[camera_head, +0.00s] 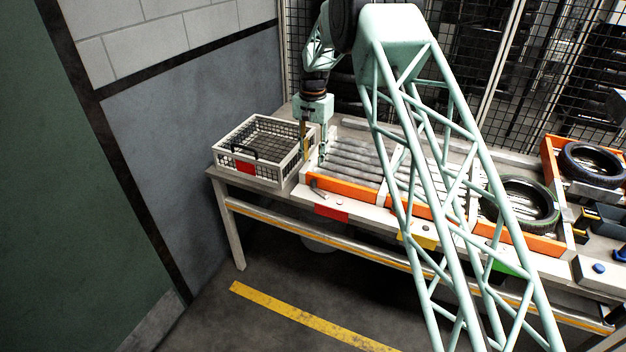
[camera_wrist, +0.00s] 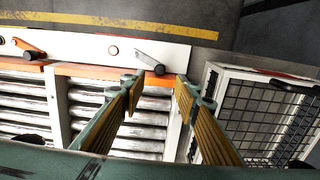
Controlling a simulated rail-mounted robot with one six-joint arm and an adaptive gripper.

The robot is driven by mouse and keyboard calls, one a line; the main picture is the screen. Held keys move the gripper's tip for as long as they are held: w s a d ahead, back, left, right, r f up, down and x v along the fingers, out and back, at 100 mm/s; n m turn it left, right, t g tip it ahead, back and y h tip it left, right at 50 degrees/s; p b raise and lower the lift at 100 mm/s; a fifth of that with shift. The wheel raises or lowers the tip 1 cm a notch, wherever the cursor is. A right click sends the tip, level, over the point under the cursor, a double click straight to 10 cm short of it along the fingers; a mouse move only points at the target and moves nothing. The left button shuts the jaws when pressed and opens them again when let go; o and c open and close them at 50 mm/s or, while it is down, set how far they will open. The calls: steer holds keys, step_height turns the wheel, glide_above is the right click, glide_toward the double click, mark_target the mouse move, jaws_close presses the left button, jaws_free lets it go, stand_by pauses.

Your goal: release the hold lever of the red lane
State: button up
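The red lane's hold lever (camera_wrist: 149,61) is a grey bar with a black knob at its end, on the pale front rail in the wrist view. It also shows small in the head view (camera_head: 318,190), near the red lane plate (camera_head: 331,213). My gripper (camera_wrist: 160,82) is open, with its two yellow-padded fingers apart. In the wrist view the knob appears between the fingertips, with nothing held; I cannot tell the height gap. In the head view my gripper (camera_head: 313,155) points down over the left end of the roller lanes, beside the crate.
A white wire crate (camera_head: 222,161) with a red tag stands left of the lanes. An orange lever (camera_wrist: 27,46) is on the neighbouring lane. Yellow (camera_head: 420,240) and green (camera_head: 512,263) plates mark other lanes. Tyres (camera_head: 520,203) lie on the right. A mesh fence is behind.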

mark_target(313, 181)
steer(key=shift+f, duration=5.6)
jaws_close()
